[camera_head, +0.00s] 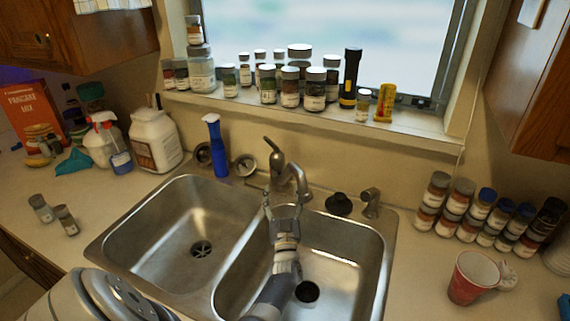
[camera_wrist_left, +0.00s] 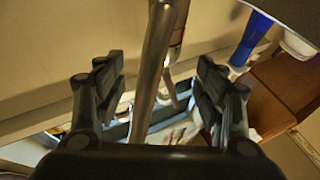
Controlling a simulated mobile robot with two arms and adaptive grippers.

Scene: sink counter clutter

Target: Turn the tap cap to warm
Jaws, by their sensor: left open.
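The metal tap stands behind the two-basin sink, with its lever cap (camera_head: 272,150) tilted up and to the left and its curved spout (camera_head: 299,180) to the right. My left gripper (camera_head: 284,198) is over the divider of the sink, just in front of the tap and below the cap. It is open. In the left wrist view the gripper (camera_wrist_left: 160,90) has its fingers wide apart, and a metal part of the tap (camera_wrist_left: 152,65) passes between them. I cannot tell whether the fingers touch it. My right gripper is not in view.
A black stopper (camera_head: 338,204) and a small metal fitting (camera_head: 371,199) are right of the tap. Jars crowd the windowsill (camera_head: 330,118). A red cup (camera_head: 472,277) stands on the right counter.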

